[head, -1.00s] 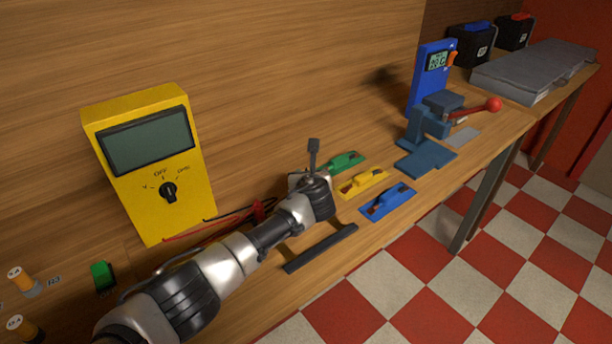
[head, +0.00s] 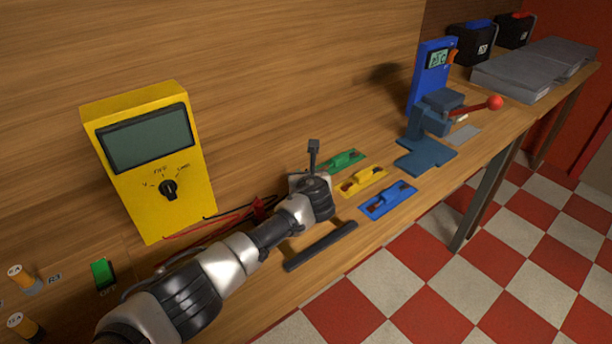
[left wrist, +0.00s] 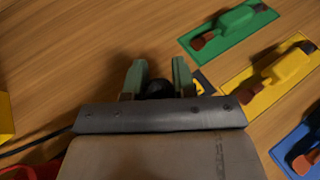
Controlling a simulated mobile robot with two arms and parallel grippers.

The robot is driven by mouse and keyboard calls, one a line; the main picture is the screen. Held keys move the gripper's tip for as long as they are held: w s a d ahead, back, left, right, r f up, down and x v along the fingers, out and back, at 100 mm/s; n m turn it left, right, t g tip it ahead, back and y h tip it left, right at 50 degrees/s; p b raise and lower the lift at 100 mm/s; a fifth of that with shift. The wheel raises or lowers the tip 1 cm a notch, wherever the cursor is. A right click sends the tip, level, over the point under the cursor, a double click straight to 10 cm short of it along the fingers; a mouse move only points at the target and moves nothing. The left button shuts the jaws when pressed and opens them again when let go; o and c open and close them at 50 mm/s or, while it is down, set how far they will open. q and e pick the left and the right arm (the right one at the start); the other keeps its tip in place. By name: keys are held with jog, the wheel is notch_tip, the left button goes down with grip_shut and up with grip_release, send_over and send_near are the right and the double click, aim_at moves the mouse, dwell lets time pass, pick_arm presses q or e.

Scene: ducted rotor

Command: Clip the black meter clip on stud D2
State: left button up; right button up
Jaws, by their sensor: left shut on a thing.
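My left gripper shows in the left wrist view (left wrist: 158,76), its two grey-green fingers on either side of a small black thing, which looks like the black meter clip (left wrist: 158,89). It is held over the wooden bench. In the head view my left wrist hides the fingers and the clip. The yellow meter (head: 150,165) stands upright at left, its screen blank and its dial near OFF. Red and black leads (head: 205,229) run from it towards my arm. I cannot make out a stud marked D2. My right gripper is not in view.
Green (head: 345,160), yellow (head: 364,181) and blue (head: 388,201) plates with raised bodies lie right of my wrist. A black bar (head: 320,246) lies in front. A blue lever press (head: 430,135) and blue meter (head: 430,75) stand farther right. A green switch (head: 103,273) is at left.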

pick_arm(q)
jog(key=shift+f+b, duration=0.4)
jog(key=shift+f, duration=0.3)
jog(key=o, duration=1)
jog(key=shift+r, duration=0.1)
jog(key=p+v, duration=0.1)
jog(key=v, duration=0.9)
jog(key=shift+s+r, duration=0.1)
jog(key=shift+s, duration=0.3)
